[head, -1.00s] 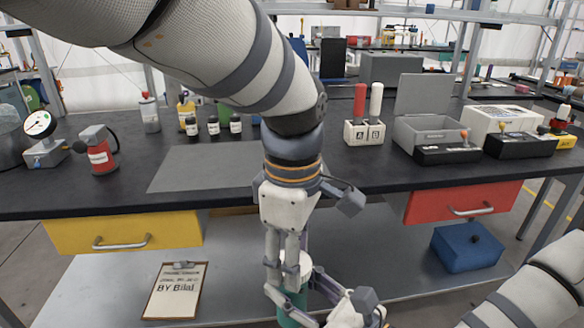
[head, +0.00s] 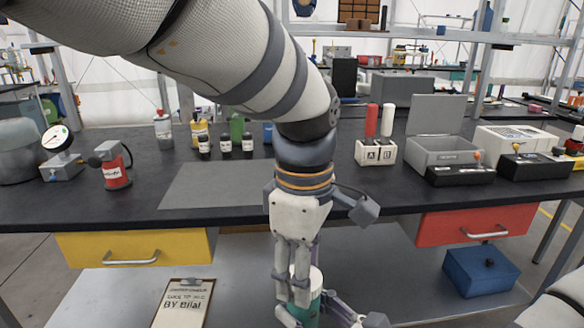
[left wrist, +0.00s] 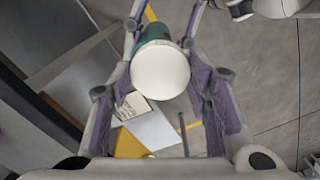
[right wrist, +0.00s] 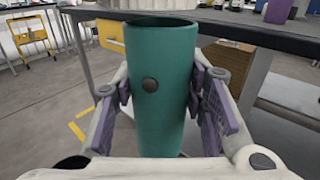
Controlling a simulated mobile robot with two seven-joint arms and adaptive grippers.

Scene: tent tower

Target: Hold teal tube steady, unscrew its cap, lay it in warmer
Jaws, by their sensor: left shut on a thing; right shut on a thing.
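The teal tube (right wrist: 163,95) stands upright between the fingers of my right gripper (right wrist: 160,100), which is shut on it. In the head view the tube (head: 306,312) is in front of the bench, low in the picture. Its white cap (left wrist: 161,72) is between the fingers of my left gripper (left wrist: 165,85), which is shut on it from above.
A grey mat (head: 215,185) lies bare. A blue box (head: 478,272) and a clipboard (head: 183,303) lie lower down.

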